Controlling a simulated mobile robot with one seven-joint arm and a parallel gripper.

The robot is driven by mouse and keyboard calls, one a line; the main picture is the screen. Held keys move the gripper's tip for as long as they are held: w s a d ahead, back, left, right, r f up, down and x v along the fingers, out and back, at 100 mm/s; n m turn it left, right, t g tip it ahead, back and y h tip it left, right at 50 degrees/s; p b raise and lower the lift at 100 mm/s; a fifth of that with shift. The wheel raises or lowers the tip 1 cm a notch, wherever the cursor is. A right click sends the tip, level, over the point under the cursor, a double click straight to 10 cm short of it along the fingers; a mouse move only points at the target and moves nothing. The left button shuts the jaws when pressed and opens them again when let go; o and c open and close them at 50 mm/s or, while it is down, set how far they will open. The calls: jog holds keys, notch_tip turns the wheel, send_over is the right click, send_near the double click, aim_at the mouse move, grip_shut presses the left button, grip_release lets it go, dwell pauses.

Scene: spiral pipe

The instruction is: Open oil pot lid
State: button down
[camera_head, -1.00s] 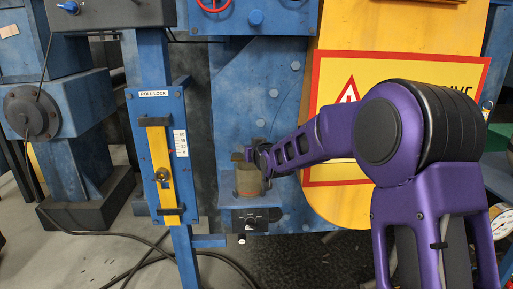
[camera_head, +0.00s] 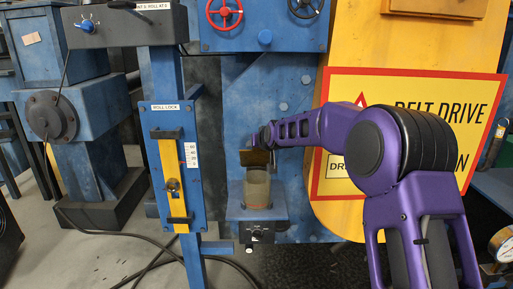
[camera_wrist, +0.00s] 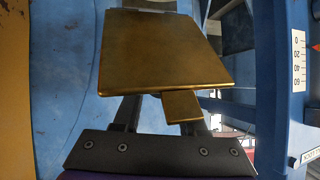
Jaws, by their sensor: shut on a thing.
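The oil pot (camera_head: 257,190) is a cloudy, see-through cup with a reddish band near its bottom, standing on a blue bracket. Its brass-brown lid (camera_head: 256,158) stands tilted up at the back of the pot's rim, and the pot's top shows uncovered. In the wrist view the lid (camera_wrist: 170,50) is a flat brass plate with a small tab at its near edge. My gripper (camera_head: 262,137) is at the lid's upper edge. In the wrist view my gripper (camera_wrist: 162,108) is shut on the lid, at its tab; the exact contact is partly hidden.
A blue post with a yellow roll-lock slider (camera_head: 173,185) stands left of the pot. A black box with a knob (camera_head: 257,236) sits below it. A yellow belt-drive warning sign (camera_head: 430,120) is behind my arm. Red and dark handwheels (camera_head: 225,12) are above.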

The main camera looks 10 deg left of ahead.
jog(key=shift+w+r, duration=0.2)
jog(key=shift+w, duration=0.45)
jog(key=shift+d+f, duration=0.1)
jog(key=shift+f, duration=0.3)
dwell(0.4)
jog(key=shift+c, duration=2.4)
grip_release()
jog(key=shift+r, duration=0.1)
jog(key=shift+s+r, duration=0.2)
jog(key=shift+s, duration=0.05)
jog(key=b+v, duration=0.1)
jog(key=v, duration=1.5)
jog(key=shift+s+d+r, duration=0.15)
jog(key=shift+s+d, duration=0.05)
jog(key=shift+s, duration=0.1)
